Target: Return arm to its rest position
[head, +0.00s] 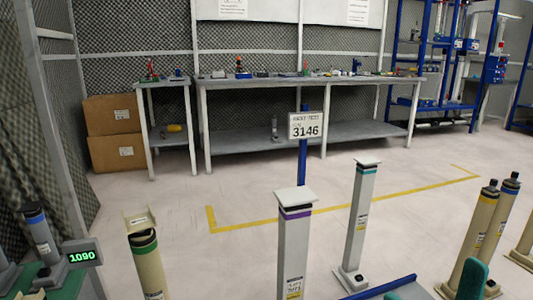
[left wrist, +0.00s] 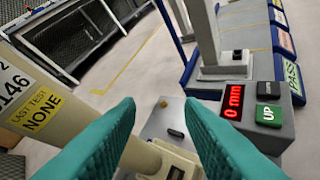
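My left gripper (left wrist: 160,112) shows in the left wrist view as two teal fingers. They are spread well apart with nothing held between them. A grey base plate (left wrist: 160,122) lies beyond the gap, and a cream post (left wrist: 42,98) labelled "LAST TEST NONE" stands at the left. In the head view a teal finger-like piece (head: 472,280) shows at the bottom right; I cannot tell which gripper it belongs to. No arm is clearly visible in the head view.
A grey box (left wrist: 255,110) with a red "0 mm" display stands at right. In the head view, grey posts (head: 295,250) (head: 358,225) and cream posts (head: 148,262) (head: 472,235) stand ahead. A workbench (head: 310,82) lines the back wall. Floor inside the yellow line (head: 345,202) is largely clear.

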